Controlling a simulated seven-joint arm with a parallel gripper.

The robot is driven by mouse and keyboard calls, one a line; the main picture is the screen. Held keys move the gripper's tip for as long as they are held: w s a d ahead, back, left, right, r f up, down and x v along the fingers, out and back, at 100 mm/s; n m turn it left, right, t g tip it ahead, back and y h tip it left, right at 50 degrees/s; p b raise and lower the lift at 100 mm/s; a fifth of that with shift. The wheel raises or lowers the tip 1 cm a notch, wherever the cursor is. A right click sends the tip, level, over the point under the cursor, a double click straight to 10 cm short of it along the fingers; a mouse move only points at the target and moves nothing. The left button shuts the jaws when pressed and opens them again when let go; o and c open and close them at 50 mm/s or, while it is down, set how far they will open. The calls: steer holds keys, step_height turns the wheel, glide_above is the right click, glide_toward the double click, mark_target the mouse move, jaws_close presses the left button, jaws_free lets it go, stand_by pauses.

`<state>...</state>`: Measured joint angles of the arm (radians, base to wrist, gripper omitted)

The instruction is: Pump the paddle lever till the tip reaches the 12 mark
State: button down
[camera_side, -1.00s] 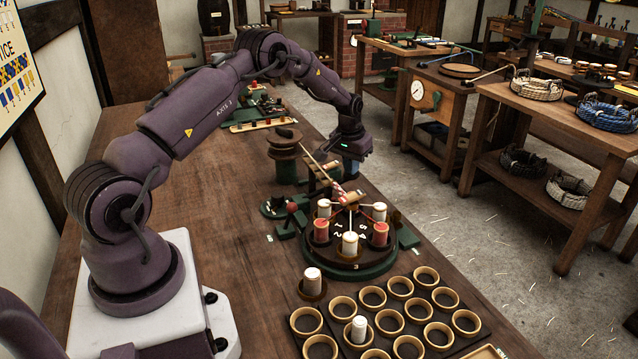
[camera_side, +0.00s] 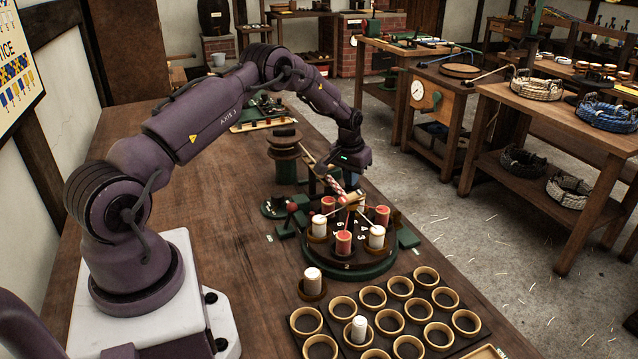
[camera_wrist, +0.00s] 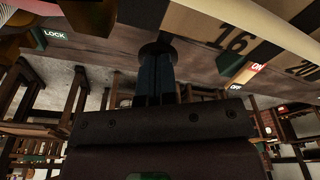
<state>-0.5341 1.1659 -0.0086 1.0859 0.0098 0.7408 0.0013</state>
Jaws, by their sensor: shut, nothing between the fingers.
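My gripper (camera_side: 345,170) is low over the bench, just behind the round turntable (camera_side: 347,262). In the wrist view my gripper (camera_wrist: 158,54) shows with its fingers together and nothing between them. A dark round piece sits at the fingertips; I cannot tell whether it is the paddle lever or whether they touch. A red-and-white twisted strand (camera_side: 337,187) rises above the turntable, with red and white bobbins around it. A pale scale board (camera_wrist: 205,28) in the wrist view shows 16 and 20. The 12 mark and the tip's reading cannot be made out.
A dark spool post (camera_side: 284,158) stands behind the turntable. A red-knobbed lever (camera_side: 292,208) on a green base is at its left. A tray of round cups (camera_side: 385,320) and a loose white bobbin (camera_side: 312,281) lie in front. The bench's left side is mostly clear.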

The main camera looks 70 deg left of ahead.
steer(key=shift+f, duration=0.3)
stand_by(0.6)
steer(key=shift+s+r, duration=0.15)
steer(key=shift+r, duration=3.25)
